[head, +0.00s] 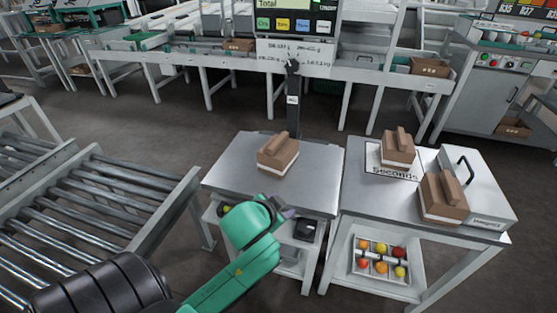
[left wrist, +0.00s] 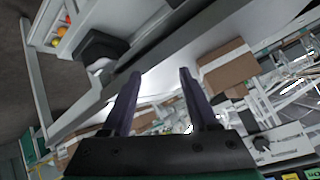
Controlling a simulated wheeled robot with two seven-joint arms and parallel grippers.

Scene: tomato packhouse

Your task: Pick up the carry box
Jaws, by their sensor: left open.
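A brown carry box (head: 278,155) with a raised handle ridge stands on the steel-topped weighing table (head: 225,178). Two similar boxes are to the right: one box (head: 398,149) on the "Seconds" mat, another box (head: 442,200) in front of it at the grey handled case. My left gripper (head: 287,213) is at the table's front edge, in front of the first box and apart from it. In the left wrist view my left gripper (left wrist: 160,72) is open, with nothing between its dark fingers. A brown box (left wrist: 228,68) shows right of the fingers. My right gripper is not in view.
A roller conveyor (head: 90,215) lies at left. The right table (head: 360,213) has a tray (head: 381,263) of colourful tomatoes on its lower shelf. A scale display (head: 293,22) on a black post (head: 293,110) rises behind the weighing table. A black item (head: 305,229) sits under the tabletop.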

